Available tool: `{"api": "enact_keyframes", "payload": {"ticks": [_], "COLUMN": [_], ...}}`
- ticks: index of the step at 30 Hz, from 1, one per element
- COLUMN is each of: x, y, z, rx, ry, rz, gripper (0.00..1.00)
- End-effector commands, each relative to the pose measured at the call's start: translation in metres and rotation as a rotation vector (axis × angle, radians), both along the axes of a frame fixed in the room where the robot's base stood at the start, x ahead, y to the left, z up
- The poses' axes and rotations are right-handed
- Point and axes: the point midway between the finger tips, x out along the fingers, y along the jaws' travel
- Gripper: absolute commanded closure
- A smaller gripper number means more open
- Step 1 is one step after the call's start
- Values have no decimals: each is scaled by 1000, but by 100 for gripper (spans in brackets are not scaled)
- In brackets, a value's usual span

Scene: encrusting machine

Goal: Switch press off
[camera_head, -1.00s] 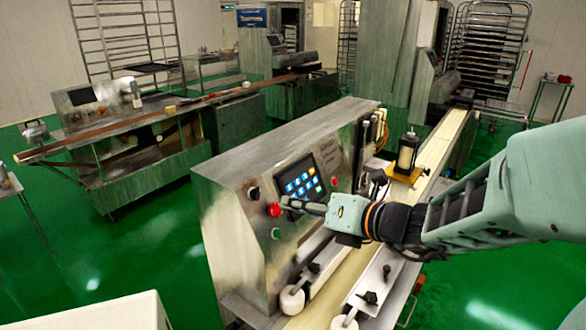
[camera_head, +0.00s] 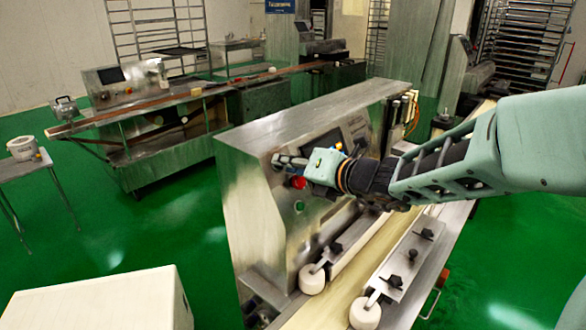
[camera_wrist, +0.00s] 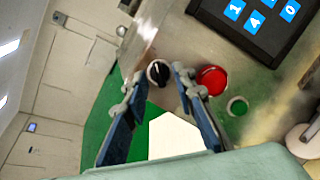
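The machine's steel control face (camera_head: 285,235) holds a black rotary knob (camera_wrist: 158,72) with a white mark, seen in the wrist view. A red button (camera_wrist: 212,80) and a smaller green button (camera_wrist: 238,106) lie to its right. My gripper (camera_wrist: 156,82) is open, one finger on each side of the knob in the picture; contact cannot be told. The green button (camera_head: 299,206) is visible below.
A touchscreen (camera_wrist: 258,25) with blue icons is on the same panel, partly behind my arm in the head view. A conveyor belt (camera_head: 352,262) with white rollers runs along the machine's front. A white box (camera_head: 95,302) stands at the lower left. Green floor is open to the left.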

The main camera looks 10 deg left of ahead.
Motion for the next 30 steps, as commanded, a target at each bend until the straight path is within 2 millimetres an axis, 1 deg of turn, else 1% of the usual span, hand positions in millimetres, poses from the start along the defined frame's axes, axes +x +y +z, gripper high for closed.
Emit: {"api": "enact_keyframes", "payload": {"ticks": [10,15,17,30], "x": [2,2,2,2], "y": [3,3,2,3], "z": [0,0,0,-2], "rx": [0,0,0,-16], "ry": [0,0,0,-31], "rz": [0,0,0,18], "gripper": [76,95,100,100]}}
